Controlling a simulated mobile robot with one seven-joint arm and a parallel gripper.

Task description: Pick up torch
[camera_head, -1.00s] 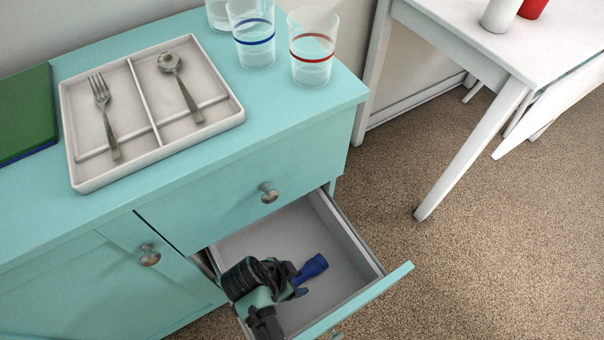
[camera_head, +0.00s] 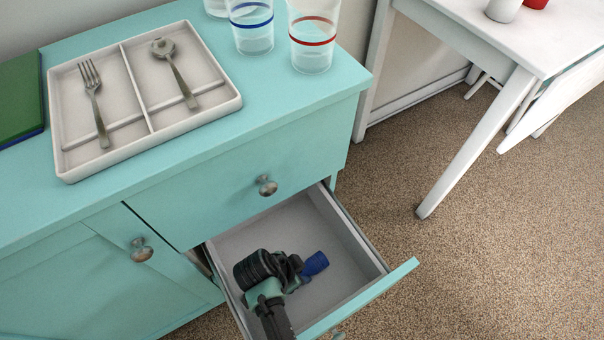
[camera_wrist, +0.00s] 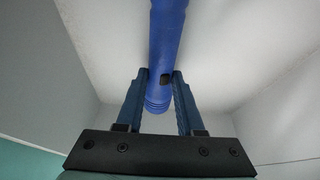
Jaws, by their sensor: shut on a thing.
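The blue torch (camera_head: 315,264) is in the open drawer (camera_head: 348,243) of the turquoise cabinet, at the end of my gripper (camera_head: 297,276). In the wrist view the torch (camera_wrist: 167,40) runs from the top edge down between the two fingers of my gripper (camera_wrist: 161,82). The fingers are shut on it from both sides, near its ribbed end and a small dark patch. Part of the torch is hidden by my gripper in the head view. I cannot tell whether it touches the drawer floor.
The drawer walls stand close around my gripper. Above, the turquoise cabinet top (camera_head: 215,140) holds a white divided tray (camera_head: 62,130) with a fork (camera_head: 97,105) and spoon (camera_head: 178,78), a green book (camera_head: 20,97) and clear glasses (camera_head: 314,40). A white table (camera_head: 500,50) stands right.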

